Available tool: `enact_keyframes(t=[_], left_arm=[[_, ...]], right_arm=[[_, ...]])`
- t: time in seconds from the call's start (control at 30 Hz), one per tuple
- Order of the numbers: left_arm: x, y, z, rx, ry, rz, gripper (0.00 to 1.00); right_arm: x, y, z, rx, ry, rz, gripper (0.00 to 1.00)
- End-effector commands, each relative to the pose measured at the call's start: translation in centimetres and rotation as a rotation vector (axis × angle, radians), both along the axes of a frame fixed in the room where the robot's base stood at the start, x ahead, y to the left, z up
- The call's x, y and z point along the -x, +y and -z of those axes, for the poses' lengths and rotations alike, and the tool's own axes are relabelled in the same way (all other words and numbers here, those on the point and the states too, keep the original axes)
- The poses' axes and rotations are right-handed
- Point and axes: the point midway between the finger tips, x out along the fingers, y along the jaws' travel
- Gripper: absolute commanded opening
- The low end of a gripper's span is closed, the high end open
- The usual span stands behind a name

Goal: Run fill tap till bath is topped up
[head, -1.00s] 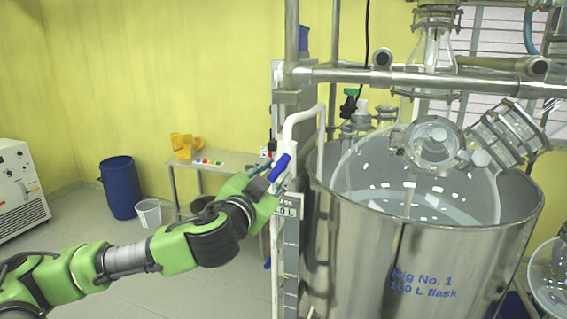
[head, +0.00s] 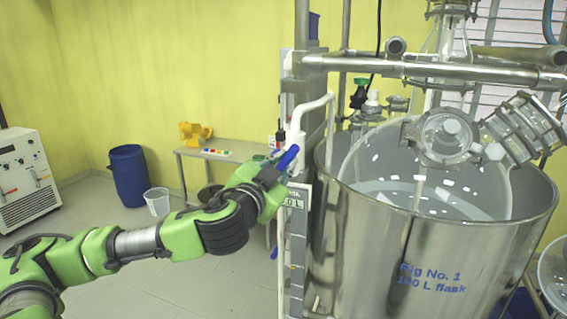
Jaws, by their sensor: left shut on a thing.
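The bath is a large open steel vessel (head: 365,247) on the right, marked "Rig No. 1, 100 L flask". A glass flask (head: 358,165) sits inside it, and a pale liquid surface (head: 440,203) shows within. The fill tap has a white pipe (head: 312,106) that arches over the bath's left rim, and a blue lever (head: 289,157) slanting up to the right. My left gripper (head: 277,166) is shut on the blue lever; its fingertips are small and partly hidden. I cannot tell whether water runs from the spout. My right gripper does not show.
Steel pipes (head: 430,70) cross above the bath. A lower blue handle (head: 274,253) hangs by the post. Behind stand a bench (head: 190,158), a blue drum (head: 130,176), a white bucket (head: 157,203) and a white cabinet (head: 25,178).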

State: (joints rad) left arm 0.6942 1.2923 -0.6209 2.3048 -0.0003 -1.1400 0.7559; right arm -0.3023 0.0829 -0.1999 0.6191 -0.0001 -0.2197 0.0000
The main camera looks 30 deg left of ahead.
Motion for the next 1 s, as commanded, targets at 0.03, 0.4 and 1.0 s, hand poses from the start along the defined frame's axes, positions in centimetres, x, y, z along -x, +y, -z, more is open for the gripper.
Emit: enact_keyframes(t=[0.03, 0.4, 1.0], left_arm=[[0.0, 0.1, 0.0, -0.014, 0.004, -0.003, 0.0], [-0.1, 0.2, 0.0, -0.256, 0.063, -0.004, 0.0], [-0.1, 0.3, -0.3, -0.776, 0.186, -0.008, 0.0]], right_arm=[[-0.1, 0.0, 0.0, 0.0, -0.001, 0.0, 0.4], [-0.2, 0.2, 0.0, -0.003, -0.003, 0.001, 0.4], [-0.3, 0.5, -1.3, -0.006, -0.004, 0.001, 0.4]])
